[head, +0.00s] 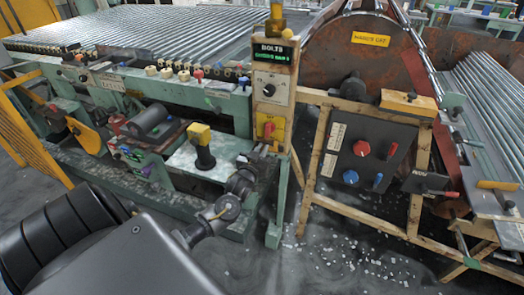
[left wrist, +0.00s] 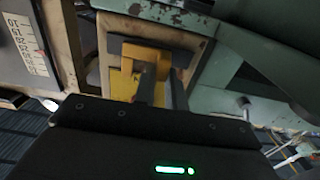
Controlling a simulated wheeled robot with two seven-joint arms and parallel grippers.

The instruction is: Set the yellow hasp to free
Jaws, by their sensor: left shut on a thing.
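The yellow hasp (head: 266,121) is on the wooden post in the middle of the head view, below a dial panel, with a small red part in front of it. In the left wrist view its yellow plate (left wrist: 126,78) is close ahead on the wooden panel. My left gripper (head: 256,158) reaches up to it from below in the head view. Its dark fingers (left wrist: 162,90) are at the hasp in the left wrist view and shut on it. The fingers hide part of the hasp, so its exact setting is unclear. My right gripper is out of view.
A black-and-yellow knob (head: 203,145) stands on a pale plate left of the post. A dark panel with red and blue knobs (head: 365,150) is to the right. The green bench frame (head: 160,98) runs left. Pale fragments litter the floor (head: 345,250).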

